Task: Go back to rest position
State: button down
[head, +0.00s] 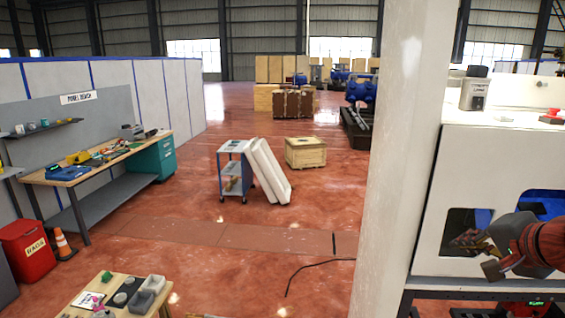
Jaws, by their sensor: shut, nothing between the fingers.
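My gripper (489,268) is at the lower right, in front of a white cabinet (480,180). Its dark body is followed by a reddish part of my arm at the right edge. The fingers are shut, with nothing seen held between them. They are close to a dark window-like opening (458,225) in the cabinet front; I cannot tell whether they touch anything.
A pale post (395,150) stands left of the cabinet. A small table (150,302) with trays is at the bottom left. A workbench (70,180), red bin (27,248), cart (234,170) and wooden crate (305,152) stand farther off. The red floor between is mostly clear.

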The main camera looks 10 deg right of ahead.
jog(key=s+a+f+n+g+b, duration=0.1)
jog(key=s+a+f+n+b, duration=0.3)
jog(key=a+f, duration=0.4)
jog(key=s+a+f+n+g+y+b, duration=0.1)
jog(key=s+a+f+n+b, duration=0.4)
jog(key=f, duration=1)
jog(key=s+a+f+n+g+b, duration=0.3)
jog(key=s+a+f+b, duration=0.3)
jog(key=a+f, duration=0.4)
jog(key=shift+a+f+n+b, duration=0.3)
jog(key=shift+f+n+b, duration=0.15)
jog(key=shift+f+n, duration=0.5)
